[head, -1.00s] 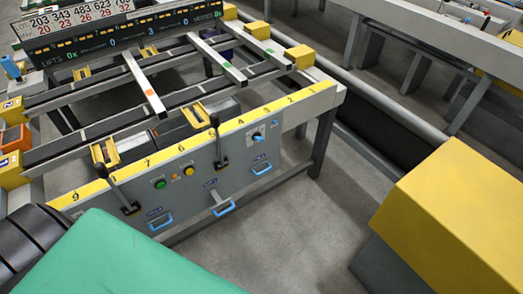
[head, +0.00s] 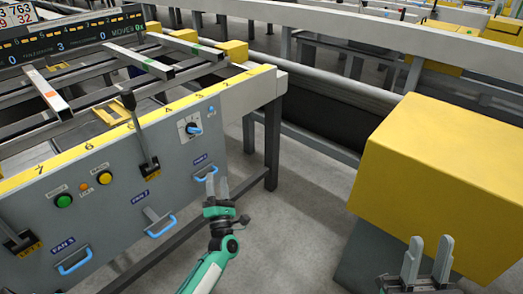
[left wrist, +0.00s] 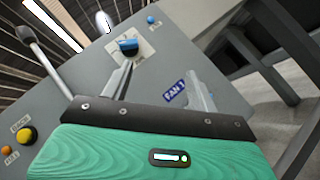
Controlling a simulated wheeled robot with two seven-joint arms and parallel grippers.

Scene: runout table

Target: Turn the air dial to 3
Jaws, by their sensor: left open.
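The air dial is a blue knob (head: 194,129) on a white plate on the grey front panel, near its right end. It also shows in the left wrist view (left wrist: 128,47), beyond one finger. The numbers around it are too small to read. My left gripper (head: 217,182) is open and empty, below and right of the dial in the head view, in front of the panel near a blue handle. In the left wrist view its two fingers (left wrist: 161,85) stand apart, with the panel behind them. My right gripper (head: 429,255) is open and empty at lower right.
Blue handles (head: 75,262) line the panel's lower part. A black-knobbed lever (head: 142,135) stands left of the dial, with green (head: 64,201) and yellow (head: 105,178) buttons further left. A large yellow block (head: 440,180) is at right. Floor between it and the panel is clear.

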